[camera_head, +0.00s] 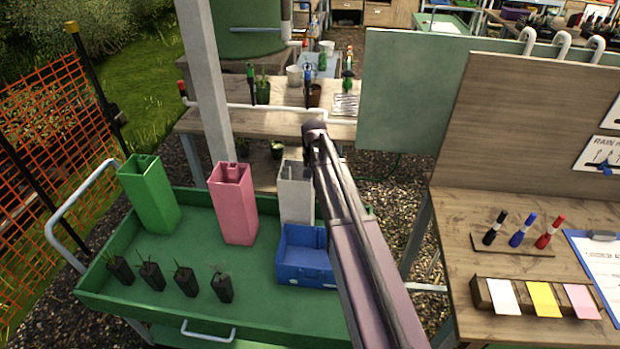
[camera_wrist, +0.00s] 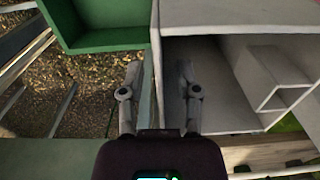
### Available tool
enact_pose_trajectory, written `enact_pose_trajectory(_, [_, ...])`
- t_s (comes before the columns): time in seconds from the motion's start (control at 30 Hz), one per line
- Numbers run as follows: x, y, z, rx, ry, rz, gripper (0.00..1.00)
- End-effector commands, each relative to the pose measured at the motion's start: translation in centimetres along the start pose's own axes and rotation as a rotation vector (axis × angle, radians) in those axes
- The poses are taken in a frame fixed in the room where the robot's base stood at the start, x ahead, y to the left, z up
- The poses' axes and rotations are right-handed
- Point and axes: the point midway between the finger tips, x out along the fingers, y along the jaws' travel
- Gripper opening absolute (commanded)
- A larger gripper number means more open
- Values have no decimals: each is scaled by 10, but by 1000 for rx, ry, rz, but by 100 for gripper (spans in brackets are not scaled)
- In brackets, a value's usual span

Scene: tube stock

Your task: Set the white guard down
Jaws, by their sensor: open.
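The white guard (camera_head: 297,193) is a tall, open-topped square tube at the back right of the green trolley tray (camera_head: 190,235). It looks upright behind the blue crate (camera_head: 300,262), which hides its base, so I cannot tell what it rests on. In the wrist view the white guard (camera_wrist: 225,105) fills the right side, and I look into its open top. My gripper (camera_wrist: 158,82) is open, with one finger on each side of the guard's near left wall. In the head view my gripper (camera_head: 309,152) is at the guard's upper right edge, partly hidden by my arm.
A pink guard (camera_head: 234,203) and a green guard (camera_head: 150,195) stand left of the white guard. Several potted seedlings (camera_head: 152,275) line the tray's front left. A wooden bench (camera_head: 465,215) with markers stands at right. The tray's middle is clear.

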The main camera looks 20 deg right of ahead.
Motion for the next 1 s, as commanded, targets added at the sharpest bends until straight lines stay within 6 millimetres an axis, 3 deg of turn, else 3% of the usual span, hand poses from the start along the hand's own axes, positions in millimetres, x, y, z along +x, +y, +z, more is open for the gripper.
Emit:
enact_pose_trajectory(0.47, [-10, 0, 0, 0, 0, 0, 43])
enact_pose_trajectory(1.0, [-52, 0, 0, -1, 0, 0, 43])
